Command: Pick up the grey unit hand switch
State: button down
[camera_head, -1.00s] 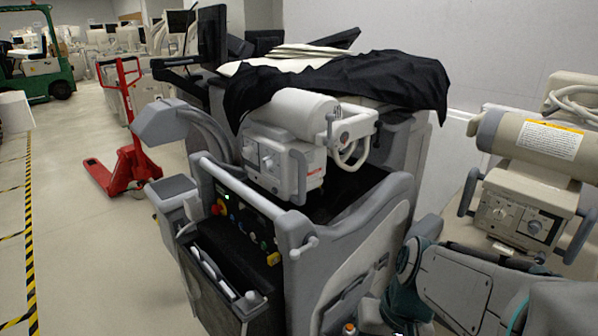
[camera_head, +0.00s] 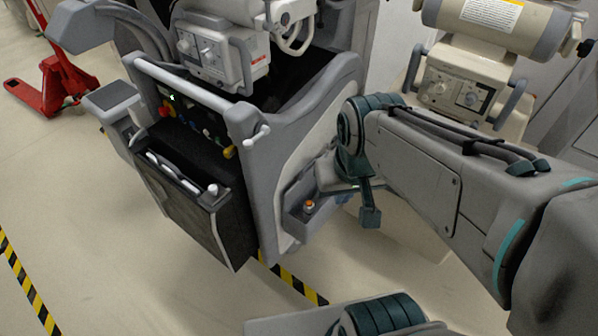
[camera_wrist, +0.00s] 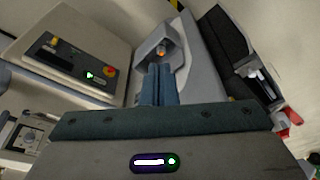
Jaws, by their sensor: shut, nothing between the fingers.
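The hand switch (camera_head: 309,206) shows as a small upright grip with an orange button on top, in a grey holder (camera_head: 292,222) low on the side of the grey mobile unit (camera_head: 262,190). In the wrist view the orange-topped switch (camera_wrist: 161,50) sits in its pocket just beyond my fingertips, its lower part hidden. My gripper (camera_wrist: 159,68) is shut and empty, its blue-grey fingers side by side and pointing toward the holder. In the head view my gripper (camera_head: 370,218) is to the right of the holder, apart from the switch.
The unit's control panel (camera_head: 195,120) has a red knob and a green light. A dark front bin (camera_head: 190,205) holds pale items. A beige unit (camera_head: 465,85) stands at the right. A red pallet jack (camera_head: 50,85) is at the left.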

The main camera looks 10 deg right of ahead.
aim_at(308, 209)
jog(key=u, duration=1.3)
jog(key=i, duration=0.45)
jog(key=z, duration=2.75)
